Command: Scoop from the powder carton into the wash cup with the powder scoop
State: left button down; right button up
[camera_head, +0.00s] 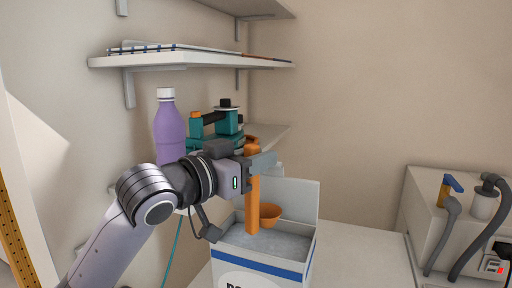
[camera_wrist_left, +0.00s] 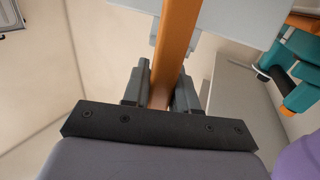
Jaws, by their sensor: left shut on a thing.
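The orange powder scoop (camera_head: 253,200) hangs upright from my left gripper (camera_head: 261,164), which is shut on its handle. Its round bowl (camera_head: 270,215) is over the open powder carton (camera_head: 262,263), just above or touching the grey powder; I cannot tell which. The carton is white with a blue stripe, and its back flap stands up. In the left wrist view the scoop handle (camera_wrist_left: 175,48) runs up from between the fingers of the left gripper (camera_wrist_left: 160,95). I cannot make out the wash cup in either view. My right gripper is not in view.
A purple bottle (camera_head: 169,130) and a teal device (camera_head: 229,122) stand behind my left arm, near a low shelf (camera_head: 270,138). A higher shelf (camera_head: 180,60) holds flat items. A white unit with hoses (camera_head: 425,205) stands at right. The white surface (camera_head: 355,250) right of the carton is clear.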

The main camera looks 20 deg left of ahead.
aim_at(247, 207)
pick_arm(q)
notch_tip(247, 207, down, 2)
jog(key=shift+s+f+b, duration=0.1)
jog(key=shift+f+b, duration=0.15)
jog(key=shift+b, duration=0.3)
jog(key=shift+f+b, duration=0.4)
jog(key=shift+f, duration=0.35)
jog(key=shift+f+b, duration=1.4)
jog(key=shift+f, duration=0.9)
